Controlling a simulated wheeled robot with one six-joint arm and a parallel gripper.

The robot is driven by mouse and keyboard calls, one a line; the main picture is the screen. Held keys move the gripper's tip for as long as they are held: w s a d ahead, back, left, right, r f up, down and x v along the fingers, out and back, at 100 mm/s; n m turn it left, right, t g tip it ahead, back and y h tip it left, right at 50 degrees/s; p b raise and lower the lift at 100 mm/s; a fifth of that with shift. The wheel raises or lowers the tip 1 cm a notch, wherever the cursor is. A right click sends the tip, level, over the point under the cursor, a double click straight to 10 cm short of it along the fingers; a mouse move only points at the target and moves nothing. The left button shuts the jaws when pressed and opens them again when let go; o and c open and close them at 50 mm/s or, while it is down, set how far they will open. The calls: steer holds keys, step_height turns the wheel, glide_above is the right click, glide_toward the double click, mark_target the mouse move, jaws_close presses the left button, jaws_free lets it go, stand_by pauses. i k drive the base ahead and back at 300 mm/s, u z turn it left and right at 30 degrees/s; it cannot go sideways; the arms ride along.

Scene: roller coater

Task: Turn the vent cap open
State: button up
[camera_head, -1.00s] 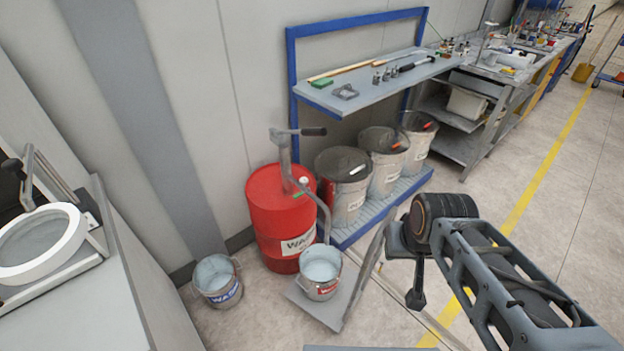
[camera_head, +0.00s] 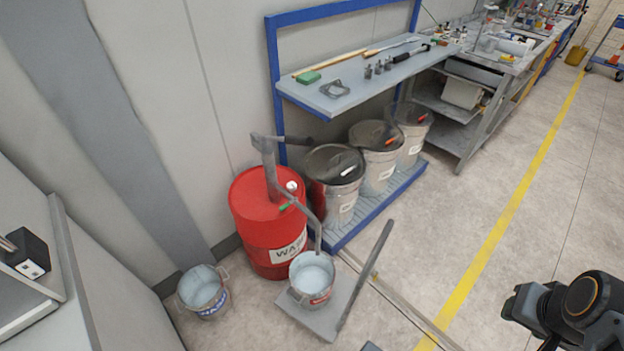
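A small round white cap (camera_head: 292,186), which looks like the vent cap, sits on the top of the red drum (camera_head: 265,225) in the middle of the view. It is too small to tell how far it is turned. A grey hand pump with a dark handle (camera_head: 268,150) stands on the drum top beside the cap. Its spout pipe bends down to a bucket in front. Only a dark joint of my arm shows at the bottom right, well away from the drum. My gripper is not in view.
A bucket with a red label (camera_head: 311,280) stands on a low grey platform with a raised handle (camera_head: 365,275). Another bucket (camera_head: 203,293) stands on the floor to the left. Lidded pails (camera_head: 336,185) stand behind, under a blue-framed shelf (camera_head: 350,85). The floor at right is open.

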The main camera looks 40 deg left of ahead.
mark_target(291, 186)
steer(key=u, duration=0.05)
steer(key=i, duration=3.1)
steer(key=u, duration=4.15)
steer(key=i, duration=0.5)
